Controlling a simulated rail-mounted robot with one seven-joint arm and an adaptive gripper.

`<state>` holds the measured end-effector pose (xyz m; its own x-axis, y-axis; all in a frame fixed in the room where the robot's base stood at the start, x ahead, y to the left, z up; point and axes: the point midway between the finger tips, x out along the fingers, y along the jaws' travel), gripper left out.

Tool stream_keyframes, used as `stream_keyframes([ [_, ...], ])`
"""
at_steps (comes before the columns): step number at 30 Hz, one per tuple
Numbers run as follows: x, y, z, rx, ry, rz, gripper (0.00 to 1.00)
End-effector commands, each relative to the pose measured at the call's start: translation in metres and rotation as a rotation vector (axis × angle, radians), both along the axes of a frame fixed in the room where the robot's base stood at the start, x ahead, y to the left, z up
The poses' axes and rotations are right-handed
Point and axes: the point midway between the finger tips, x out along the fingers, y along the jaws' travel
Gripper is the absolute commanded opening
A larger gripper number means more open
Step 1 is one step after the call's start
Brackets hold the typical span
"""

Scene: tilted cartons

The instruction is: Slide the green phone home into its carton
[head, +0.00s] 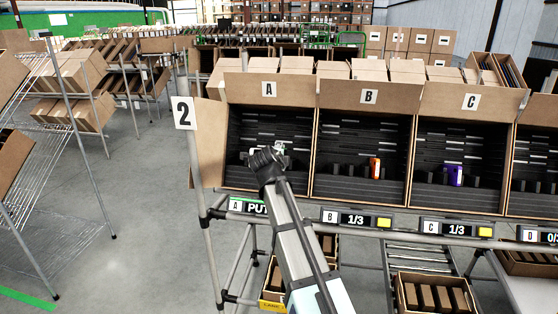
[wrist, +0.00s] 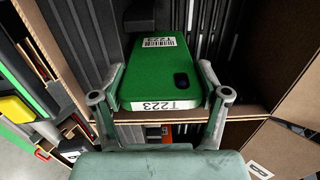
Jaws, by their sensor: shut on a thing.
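The green phone (wrist: 157,75) is between the fingers of my gripper (wrist: 160,98) in the wrist view. It bears a barcode label and a T223 tag. My gripper is shut on its sides near the tagged end. The far end of the phone points into the dark slotted inside of carton A (head: 245,135); I cannot tell how deep it sits in a slot. In the head view my gripper (head: 275,152) is in front of carton A, and only a small green and white part of the phone (head: 280,146) shows past it.
Carton B (head: 368,96) holds an orange item (head: 375,167), and carton C (head: 470,101) holds a purple item (head: 453,175). Cardboard walls stand between the cartons. A rail with display labels (head: 357,219) runs below their front edges. A post with sign 2 (head: 184,112) stands at left.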

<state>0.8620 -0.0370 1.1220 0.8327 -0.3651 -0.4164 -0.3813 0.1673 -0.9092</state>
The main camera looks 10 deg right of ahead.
Motion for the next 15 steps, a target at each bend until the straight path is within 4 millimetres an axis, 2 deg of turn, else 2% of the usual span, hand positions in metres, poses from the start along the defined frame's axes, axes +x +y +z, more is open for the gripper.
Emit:
stream_keyframes([
  [15,0.014,-0.006,-0.009,0.0,-0.001,0.001,0.33],
])
